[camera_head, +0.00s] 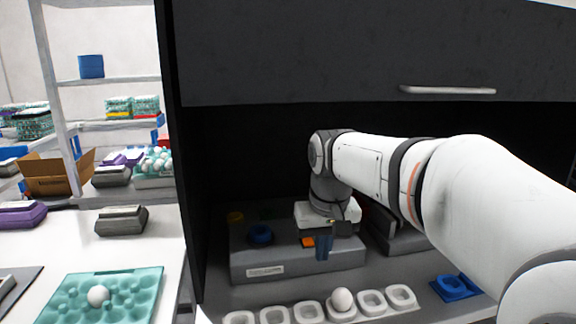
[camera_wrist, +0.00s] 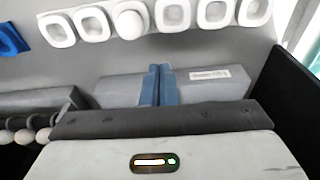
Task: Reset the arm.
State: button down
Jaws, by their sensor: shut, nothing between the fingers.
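My gripper (camera_head: 323,247) is inside the dark cabinet, pointing down in front of a grey box (camera_head: 290,270). Its blue fingers are together with nothing between them. In the wrist view the shut gripper (camera_wrist: 159,84) is seen in front of the grey box (camera_wrist: 120,90). My white arm reaches in from the right and hides part of the cabinet's back.
A white egg (camera_head: 342,300) sits in one of several white cups (camera_head: 308,312) along the shelf front. A blue holder (camera_head: 456,287) lies to their right. On the left table, a teal egg tray (camera_head: 140,282) holds one egg (camera_head: 98,295). A cabinet door (camera_head: 380,50) hangs above.

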jog(key=s+d+m+p, duration=0.1)
jog(key=s+d+p, duration=0.3)
jog(key=s, duration=0.4)
jog(key=s+d+m+p, duration=0.1)
jog(key=s+d+p, duration=0.3)
jog(key=s+p, duration=0.2)
jog(key=shift+s+d+f+t+p, duration=0.25)
jog(key=shift+s+t+p, duration=0.15)
jog(key=shift+s, duration=0.65)
jog(key=c, duration=2.2)
grip_release()
